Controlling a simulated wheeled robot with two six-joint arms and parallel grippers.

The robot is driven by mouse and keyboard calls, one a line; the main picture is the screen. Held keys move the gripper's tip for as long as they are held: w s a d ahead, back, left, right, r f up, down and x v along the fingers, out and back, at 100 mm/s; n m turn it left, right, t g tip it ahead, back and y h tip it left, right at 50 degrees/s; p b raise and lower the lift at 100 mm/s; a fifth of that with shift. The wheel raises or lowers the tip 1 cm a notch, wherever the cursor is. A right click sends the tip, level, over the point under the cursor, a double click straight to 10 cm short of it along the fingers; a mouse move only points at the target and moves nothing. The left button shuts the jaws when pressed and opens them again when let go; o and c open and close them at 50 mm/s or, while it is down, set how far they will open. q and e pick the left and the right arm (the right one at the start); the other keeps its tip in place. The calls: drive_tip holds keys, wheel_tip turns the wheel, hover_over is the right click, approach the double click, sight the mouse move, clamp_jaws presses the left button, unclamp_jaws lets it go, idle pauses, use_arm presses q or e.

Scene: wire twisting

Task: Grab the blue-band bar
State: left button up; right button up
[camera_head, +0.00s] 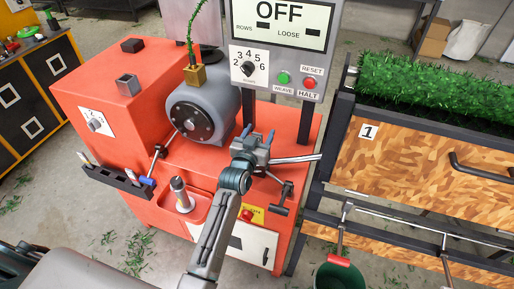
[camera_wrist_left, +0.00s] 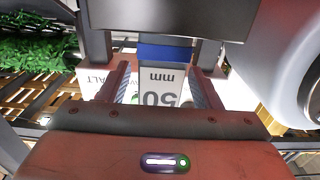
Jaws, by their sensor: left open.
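The blue-band bar (camera_wrist_left: 167,52) shows in the left wrist view, with a blue band and a pale face marked "50 mm" that reads upside down. It lies between the two fingers of my left gripper (camera_wrist_left: 160,75), with a visible gap beside the fingers. In the head view my left gripper (camera_head: 256,137) is open in front of the red machine, just right of the grey motor. I cannot make out the bar there; the gripper may hide it. My right gripper is not in view.
The red machine (camera_head: 95,75) carries a grey motor (camera_head: 195,115) and a display box (camera_head: 280,25) reading OFF. A metal lever (camera_head: 295,158) lies right of my gripper. A wooden-fronted bin (camera_head: 430,140) of green bristles stands right. A tool holder (camera_head: 118,180) is at the left.

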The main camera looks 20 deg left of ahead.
use_arm(q)
drive_tip(key=shift+s, duration=0.1)
drive_tip(key=c, duration=0.4)
clamp_jaws()
drive_tip(key=shift+r, duration=0.2)
